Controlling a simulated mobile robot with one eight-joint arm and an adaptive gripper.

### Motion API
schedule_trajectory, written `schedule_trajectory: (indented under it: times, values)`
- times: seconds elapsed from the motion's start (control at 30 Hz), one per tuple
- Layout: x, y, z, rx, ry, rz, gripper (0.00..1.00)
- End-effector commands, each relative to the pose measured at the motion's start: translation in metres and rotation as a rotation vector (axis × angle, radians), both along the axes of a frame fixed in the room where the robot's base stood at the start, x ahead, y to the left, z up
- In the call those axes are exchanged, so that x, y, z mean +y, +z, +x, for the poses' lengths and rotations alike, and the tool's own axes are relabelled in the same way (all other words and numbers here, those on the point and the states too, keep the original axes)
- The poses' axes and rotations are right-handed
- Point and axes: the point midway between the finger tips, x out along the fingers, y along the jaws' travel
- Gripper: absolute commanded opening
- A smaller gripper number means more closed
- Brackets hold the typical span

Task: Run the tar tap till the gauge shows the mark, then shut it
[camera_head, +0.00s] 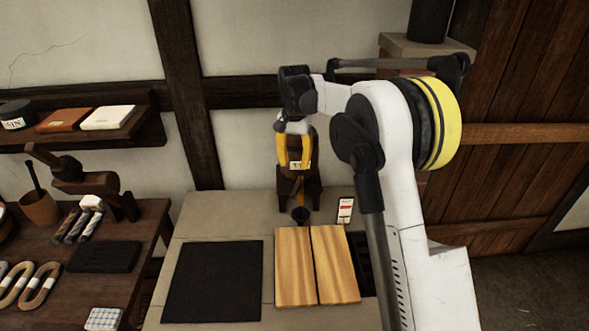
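A small dark wooden tar cask (313,188) with a pale label stands at the back of the stone-topped bench, by the wall. A brown tap (299,190) points forward from it, above a small dark cup-like vessel (300,215). A white card with red marks (345,210), perhaps the gauge, stands to the right of the tap. My gripper (295,164) points down at the cask's upper front. Its yellow fingers are apart, with the label between them in the picture. I cannot tell whether they touch anything. No tar flow is visible.
Two light wooden boards (296,265) and a black mat (212,282) lie on the bench front. A dark side table (150,218) at left holds rope pieces and tools. A shelf (150,125) hangs above it. My arm hides the bench's right side.

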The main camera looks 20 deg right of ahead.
Motion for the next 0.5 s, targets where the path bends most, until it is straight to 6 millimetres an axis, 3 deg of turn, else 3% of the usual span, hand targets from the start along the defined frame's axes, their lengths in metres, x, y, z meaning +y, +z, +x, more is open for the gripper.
schedule_trajectory:
  times: [0.03, 0.17, 0.5]
  values:
    - [-0.001, 0.009, 0.002, 0.0, 0.0, 0.0, 0.37]
    - [-0.003, -0.001, 0.003, 0.0, 0.002, 0.0, 0.37]
    - [-0.003, -0.062, 0.004, 0.0, 0.003, 0.0, 0.37]
